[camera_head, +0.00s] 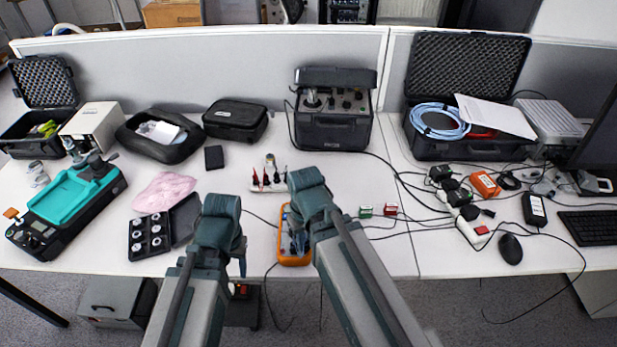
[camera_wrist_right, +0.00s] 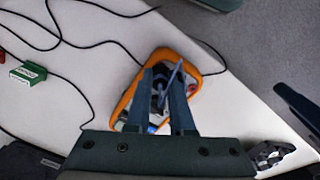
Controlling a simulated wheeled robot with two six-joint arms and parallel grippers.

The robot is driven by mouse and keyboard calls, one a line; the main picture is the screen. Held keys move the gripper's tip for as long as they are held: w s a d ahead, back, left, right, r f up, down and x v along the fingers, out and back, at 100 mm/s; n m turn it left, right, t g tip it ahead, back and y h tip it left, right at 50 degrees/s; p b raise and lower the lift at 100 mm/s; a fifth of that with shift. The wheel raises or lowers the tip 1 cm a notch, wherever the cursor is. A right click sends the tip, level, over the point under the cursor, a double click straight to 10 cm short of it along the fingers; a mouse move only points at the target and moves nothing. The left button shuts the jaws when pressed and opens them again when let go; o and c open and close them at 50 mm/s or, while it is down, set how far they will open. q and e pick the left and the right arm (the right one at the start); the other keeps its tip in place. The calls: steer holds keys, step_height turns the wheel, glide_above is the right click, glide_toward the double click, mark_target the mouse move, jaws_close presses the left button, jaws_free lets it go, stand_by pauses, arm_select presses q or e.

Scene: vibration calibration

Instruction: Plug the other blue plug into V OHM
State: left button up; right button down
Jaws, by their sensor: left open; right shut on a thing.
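An orange-framed multimeter (camera_head: 296,258) lies near the table's front edge; it also shows in the right wrist view (camera_wrist_right: 201,64). My right gripper (camera_wrist_right: 163,78) is over the multimeter, shut on a slim blue-grey plug (camera_wrist_right: 172,83) that slants between its fingertips. The fingers cover most of the meter's face, so I cannot tell which socket the plug is over or whether it is in. The V OHM label cannot be read. My left gripper (camera_head: 241,265) is open, left of the multimeter at the table's front edge.
A white stand with red and black leads (camera_head: 268,186) is behind the multimeter. Green (camera_head: 365,211) and red (camera_head: 391,209) small blocks lie to its right with black cables. A black tray of round parts (camera_head: 150,237) is at left.

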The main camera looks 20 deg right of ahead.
mark_target(306, 241)
steer(key=shift+f+b, duration=0.7)
stand_by(3.0)
steer(key=c, duration=0.7)
jaws_free()
steer(key=shift+r, duration=0.1)
steer(key=shift+r+p, duration=2.45)
steer(key=shift+p, duration=0.1)
step_height(306, 241, up, 14)
steer(key=p, duration=1.4)
steer(key=s+a+n+h, duration=0.1)
steer(key=s+a, duration=0.2)
steer(key=a, duration=0.4)
steer(key=shift+a+f, duration=0.15)
steer(key=shift+a, duration=0.1)
